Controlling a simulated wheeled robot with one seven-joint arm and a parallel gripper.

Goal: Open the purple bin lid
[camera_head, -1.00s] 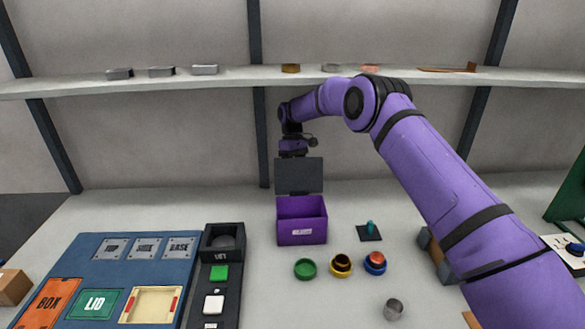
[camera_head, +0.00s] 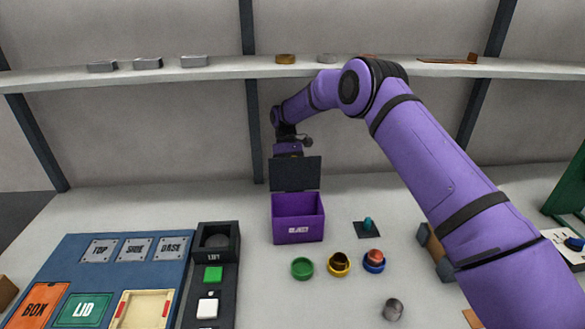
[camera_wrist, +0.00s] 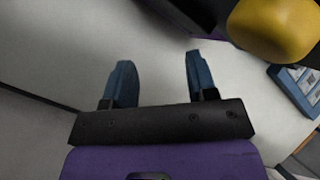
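The purple bin (camera_head: 297,230) stands on the table in the middle of the head view, its front and part of its inside showing. Its dark lid (camera_head: 295,174) stands upright at the bin's back edge, so the bin is open. My arm reaches over from the right, and my wrist is just behind and above the lid. The lid hides my fingers in the head view. In the wrist view my gripper (camera_wrist: 157,72) has its two blue fingers apart, with only pale surface between them. Whether a finger touches the lid cannot be told.
A blue board (camera_head: 60,252) with labelled plates and a dark button panel (camera_head: 206,284) lie left of the bin. Green (camera_head: 302,268), yellow (camera_head: 339,266) and blue (camera_head: 374,263) rings lie in front. A shelf (camera_head: 225,72) runs behind. A blurred yellow shape (camera_wrist: 275,30) shows in the wrist view.

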